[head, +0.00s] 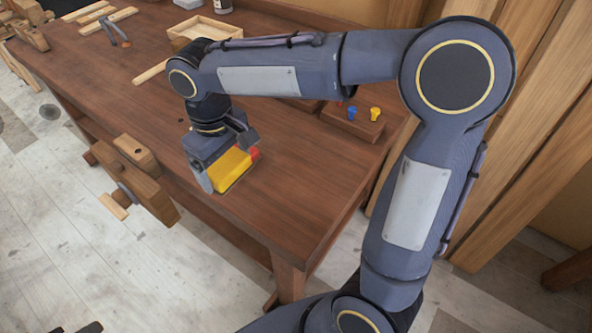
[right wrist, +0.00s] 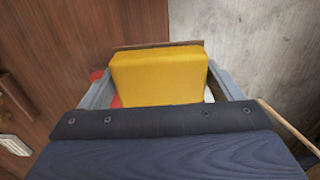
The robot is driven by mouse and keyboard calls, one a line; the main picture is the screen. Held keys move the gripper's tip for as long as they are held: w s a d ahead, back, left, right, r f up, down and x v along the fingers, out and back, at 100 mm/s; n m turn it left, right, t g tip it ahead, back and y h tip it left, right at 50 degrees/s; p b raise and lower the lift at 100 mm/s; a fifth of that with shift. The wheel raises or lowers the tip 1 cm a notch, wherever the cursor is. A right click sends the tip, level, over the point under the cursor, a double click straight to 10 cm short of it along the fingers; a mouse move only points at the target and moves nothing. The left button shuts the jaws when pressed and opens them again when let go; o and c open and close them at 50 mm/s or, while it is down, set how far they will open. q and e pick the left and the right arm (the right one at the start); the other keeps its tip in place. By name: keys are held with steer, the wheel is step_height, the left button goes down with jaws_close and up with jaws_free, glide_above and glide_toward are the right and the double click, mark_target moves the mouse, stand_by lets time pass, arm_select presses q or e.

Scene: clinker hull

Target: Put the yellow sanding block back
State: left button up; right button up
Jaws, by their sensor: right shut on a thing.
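The yellow sanding block (head: 232,169) is between the fingers of my right gripper (head: 222,172), near the front edge of the workbench. It also shows in the right wrist view (right wrist: 158,76), held between both grey fingers. My right gripper is shut on it. A red thing (head: 255,154) shows just beside the block, and red shows at its left in the right wrist view (right wrist: 116,101). What lies under the block is mostly hidden, so I cannot tell whether it rests on anything. My left gripper is not in view.
The brown workbench (head: 290,195) is clear to the right of the block. A wooden vise (head: 137,175) juts from its front edge. A small wooden block with blue and yellow pegs (head: 355,122) stands at the right. A shallow wooden box (head: 200,32) and pliers (head: 116,30) are farther back.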

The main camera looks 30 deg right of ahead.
steer(key=d+f+p, duration=0.1)
steer(key=d+f, duration=0.2)
steer(key=d, duration=0.5)
glide_above(287, 184)
steer(key=a, duration=0.1)
steer(key=f, duration=0.4)
steer(key=shift+a+f+p, duration=0.2)
steer(key=shift+f+p, duration=0.1)
steer(key=shift+f, duration=0.05)
steer(key=shift+w+d+f, duration=0.1)
steer(key=shift+d+f, duration=0.3)
steer(key=shift+f, duration=0.15)
steer(key=f, duration=0.3)
steer(key=shift+d+f, duration=0.15)
steer(key=shift+d, duration=0.2)
steer(key=shift+f, duration=0.3)
